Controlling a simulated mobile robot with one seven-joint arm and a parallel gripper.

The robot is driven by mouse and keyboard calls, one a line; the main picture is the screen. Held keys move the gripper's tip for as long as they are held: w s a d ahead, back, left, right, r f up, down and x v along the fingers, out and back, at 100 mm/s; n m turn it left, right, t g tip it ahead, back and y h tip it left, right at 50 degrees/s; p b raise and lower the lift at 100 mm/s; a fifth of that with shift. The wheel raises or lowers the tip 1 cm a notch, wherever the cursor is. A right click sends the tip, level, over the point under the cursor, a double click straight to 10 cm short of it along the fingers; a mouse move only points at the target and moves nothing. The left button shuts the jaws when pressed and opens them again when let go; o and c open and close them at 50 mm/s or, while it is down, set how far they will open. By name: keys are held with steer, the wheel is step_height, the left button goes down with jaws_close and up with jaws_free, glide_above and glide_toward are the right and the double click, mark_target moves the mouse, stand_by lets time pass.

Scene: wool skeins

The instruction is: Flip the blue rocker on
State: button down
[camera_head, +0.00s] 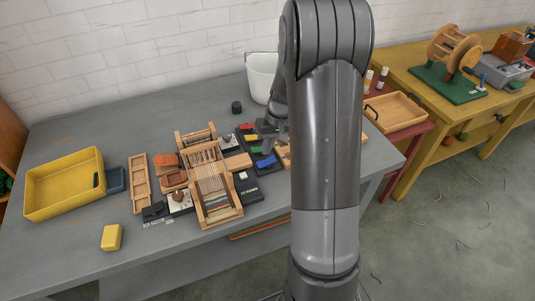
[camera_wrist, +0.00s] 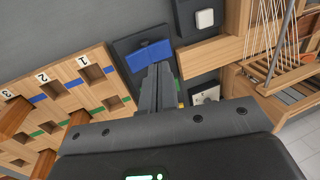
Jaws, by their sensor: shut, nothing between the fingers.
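The blue rocker (camera_wrist: 150,54) sits on a dark base plate (camera_wrist: 127,44) in the wrist view. It also shows in the head view (camera_head: 265,162), just left of my arm. My gripper (camera_wrist: 159,70) is shut and empty. Its fingertips are at the rocker's near edge and overlap it in the wrist view; I cannot tell whether they touch. In the head view my gripper (camera_head: 271,147) is small and partly hidden by my arm. Which way the rocker is tipped is not clear.
A wooden board with numbered holes (camera_wrist: 62,85) lies left of the rocker. A wooden loom (camera_head: 210,180) stands on its other side. Green, yellow and red pieces sit behind the rocker. A white bucket (camera_head: 262,72) and yellow tray (camera_head: 65,185) are farther off.

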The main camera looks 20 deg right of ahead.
mark_target(267, 162)
step_height(267, 162, up, 10)
stand_by(0.3)
stand_by(0.3)
steer(key=s+a+r+t+h, duration=0.2)
steer(key=s+a+r, duration=0.5)
steer(key=s+r, duration=0.4)
steer(key=s+a+r+t, duration=0.1)
steer(key=s, duration=0.5)
steer(key=s+a+r+t+h, duration=0.1)
steer(key=s+a+t, duration=0.1)
steer(key=s, duration=0.5)
steer(key=shift+s+a+r+t, duration=0.15)
steer(key=shift+t, duration=0.15)
stand_by(0.4)
